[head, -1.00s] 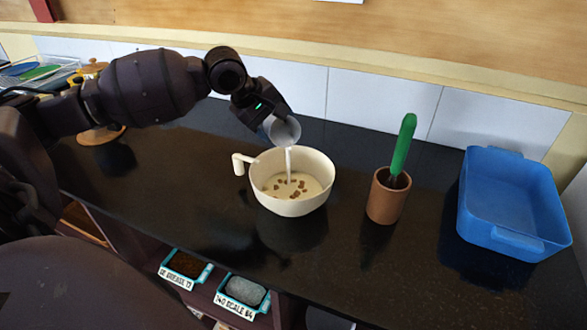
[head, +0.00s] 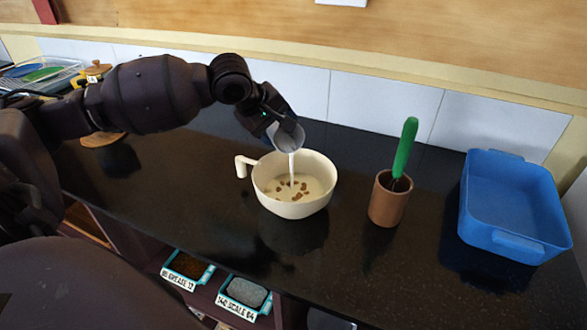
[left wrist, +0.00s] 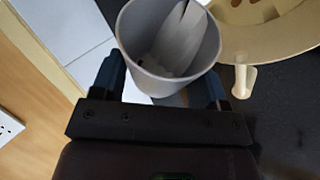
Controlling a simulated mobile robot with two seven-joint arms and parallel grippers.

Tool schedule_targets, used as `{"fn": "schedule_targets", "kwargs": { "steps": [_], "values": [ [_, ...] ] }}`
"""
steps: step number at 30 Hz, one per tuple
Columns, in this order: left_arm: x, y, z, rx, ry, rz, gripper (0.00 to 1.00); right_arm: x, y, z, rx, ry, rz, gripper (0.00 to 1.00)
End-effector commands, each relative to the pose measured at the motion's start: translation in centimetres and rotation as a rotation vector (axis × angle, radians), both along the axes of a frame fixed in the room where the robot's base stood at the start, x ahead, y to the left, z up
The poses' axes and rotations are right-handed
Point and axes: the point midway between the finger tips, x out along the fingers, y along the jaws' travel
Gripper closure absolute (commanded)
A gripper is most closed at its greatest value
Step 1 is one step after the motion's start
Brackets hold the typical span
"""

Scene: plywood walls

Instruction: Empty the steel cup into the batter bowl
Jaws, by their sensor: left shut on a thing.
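The steel cup (head: 287,137) is tilted over the batter bowl, mouth towards the bowl. A white stream runs from its lip into the bowl. My left gripper (head: 272,122) is shut on the cup; in the left wrist view its fingers (left wrist: 163,85) sit on either side of the cup (left wrist: 165,60), with white liquid inside. The cream batter bowl (head: 292,208) stands upright on the dark counter, handle to the left. It holds pale liquid with several brown bits. The bowl's rim and handle (left wrist: 242,80) also show in the left wrist view. My right gripper is not in view.
A brown pot (head: 388,205) with a green-handled tool (head: 405,146) stands right of the bowl. A blue tray (head: 513,240) is farther right. Labelled bins (head: 243,294) sit below the counter's front edge. A dish rack (head: 40,76) is at the far left.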

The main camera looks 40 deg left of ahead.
Motion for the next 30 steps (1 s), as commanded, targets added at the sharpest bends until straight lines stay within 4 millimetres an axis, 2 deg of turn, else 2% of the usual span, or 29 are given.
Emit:
{"fn": "schedule_targets", "kwargs": {
  "steps": [30],
  "values": [
    [-0.68,-1.01,0.68,0.092,-0.064,-0.001,0.59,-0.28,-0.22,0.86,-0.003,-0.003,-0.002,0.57]
  ]
}}
